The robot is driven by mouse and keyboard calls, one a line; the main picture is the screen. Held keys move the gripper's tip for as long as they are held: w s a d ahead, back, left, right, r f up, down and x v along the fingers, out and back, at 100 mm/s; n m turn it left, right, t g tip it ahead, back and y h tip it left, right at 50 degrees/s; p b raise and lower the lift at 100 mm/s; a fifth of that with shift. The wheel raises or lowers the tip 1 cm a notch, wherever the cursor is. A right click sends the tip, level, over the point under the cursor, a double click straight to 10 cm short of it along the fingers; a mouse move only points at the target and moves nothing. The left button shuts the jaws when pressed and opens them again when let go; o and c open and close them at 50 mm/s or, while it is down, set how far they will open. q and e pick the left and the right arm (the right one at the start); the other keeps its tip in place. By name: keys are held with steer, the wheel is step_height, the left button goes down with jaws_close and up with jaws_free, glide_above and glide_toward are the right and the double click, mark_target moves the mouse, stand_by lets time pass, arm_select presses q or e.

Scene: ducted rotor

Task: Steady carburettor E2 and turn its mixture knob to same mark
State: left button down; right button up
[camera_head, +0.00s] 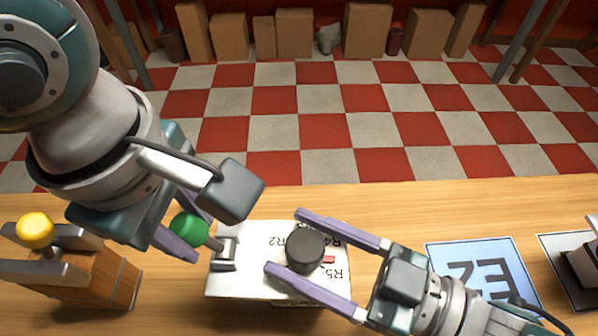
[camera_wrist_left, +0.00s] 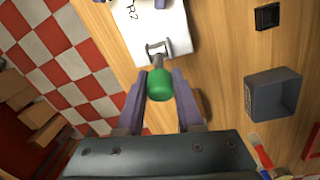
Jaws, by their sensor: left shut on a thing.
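The carburettor is a white box (camera_head: 225,285) on the wooden table, with a round black knob (camera_head: 305,250) on top. Marks beside the knob look like R2, R4 and R5, and a small red pointer (camera_head: 328,259) shows at its right edge. A green ball handle (camera_head: 187,228) sticks out from a metal bracket (camera_head: 225,250) on the box's left end. My left gripper (camera_wrist_left: 160,82) is shut on the green ball, one finger on each side. My right gripper (camera_head: 285,241) is open, its fingers on either side of the black knob with gaps visible.
A blue mat lettered E2 (camera_head: 470,262) lies right of the box, beside another mat with a dark device (camera_head: 580,265). A wooden block (camera_head: 100,280) with a yellow ball (camera_head: 35,230) stands at left. The left wrist view shows a grey bin (camera_wrist_left: 272,95).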

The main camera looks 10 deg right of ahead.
jaws_close()
steer(key=m+t+h, duration=0.2)
steer(key=t, duration=0.1)
steer(key=shift+s+a+m, duration=0.1)
steer(key=shift+m, duration=0.2)
steer(key=m+t+h, duration=0.2)
steer(key=h, duration=0.1)
steer(key=shift+o, duration=1)
jaws_free()
